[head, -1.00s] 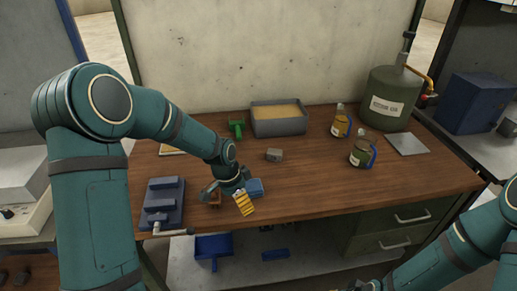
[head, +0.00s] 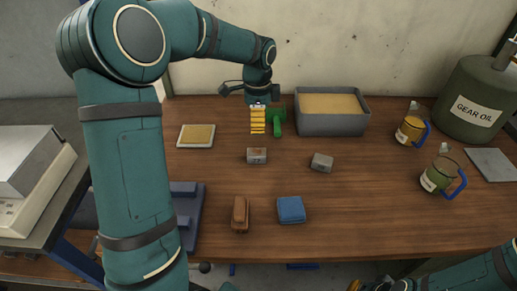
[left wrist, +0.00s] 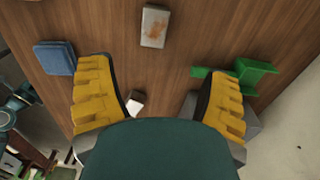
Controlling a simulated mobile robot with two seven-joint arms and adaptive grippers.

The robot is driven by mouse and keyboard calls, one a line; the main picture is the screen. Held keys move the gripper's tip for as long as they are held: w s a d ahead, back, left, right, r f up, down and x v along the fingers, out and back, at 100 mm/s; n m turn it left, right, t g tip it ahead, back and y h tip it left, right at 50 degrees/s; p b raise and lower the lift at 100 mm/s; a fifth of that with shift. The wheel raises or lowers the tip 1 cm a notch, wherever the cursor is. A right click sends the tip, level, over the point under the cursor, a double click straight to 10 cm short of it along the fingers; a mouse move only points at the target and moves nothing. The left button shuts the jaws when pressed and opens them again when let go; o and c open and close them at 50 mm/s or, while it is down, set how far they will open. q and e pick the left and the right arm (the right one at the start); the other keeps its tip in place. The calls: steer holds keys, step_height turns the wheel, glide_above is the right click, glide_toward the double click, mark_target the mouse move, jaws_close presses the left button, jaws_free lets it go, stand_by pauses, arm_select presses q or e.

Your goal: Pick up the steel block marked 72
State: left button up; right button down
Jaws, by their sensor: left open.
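Two small grey steel blocks sit on the wooden bench. One block with a rusty top (head: 257,155) lies left of the other block (head: 321,162). I cannot read a number on either. My left gripper (head: 258,118) is open and empty, above the back of the bench by the green object, behind the blocks. In the left wrist view, its yellow fingers (left wrist: 160,95) are spread wide. The rusty block (left wrist: 154,26) lies beyond them at the top, and the other block (left wrist: 135,103) shows partly beside the left finger. My right gripper (head: 372,285) is barely in view at the bottom edge.
A green object (head: 275,122) and a grey sand-filled tray (head: 333,125) stand at the back. A blue folded pad (head: 291,210) and a brown piece (head: 240,215) lie in front. Two jugs and a gear oil drum (head: 470,105) stand right.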

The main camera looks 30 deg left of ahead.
mark_target(257, 152)
arm_select(q)
step_height(257, 152, down, 8)
steer(key=shift+s+f+b, duration=0.15)
steer(key=shift+f+b, duration=0.1)
steer(key=shift+b, duration=0.7)
steer(key=f, duration=0.1)
steer(key=f+b, duration=0.1)
steer(key=f, duration=0.3)
steer(key=shift+s+d+f+b, duration=0.1)
steer(key=shift+s+b, duration=0.25)
jaws_close()
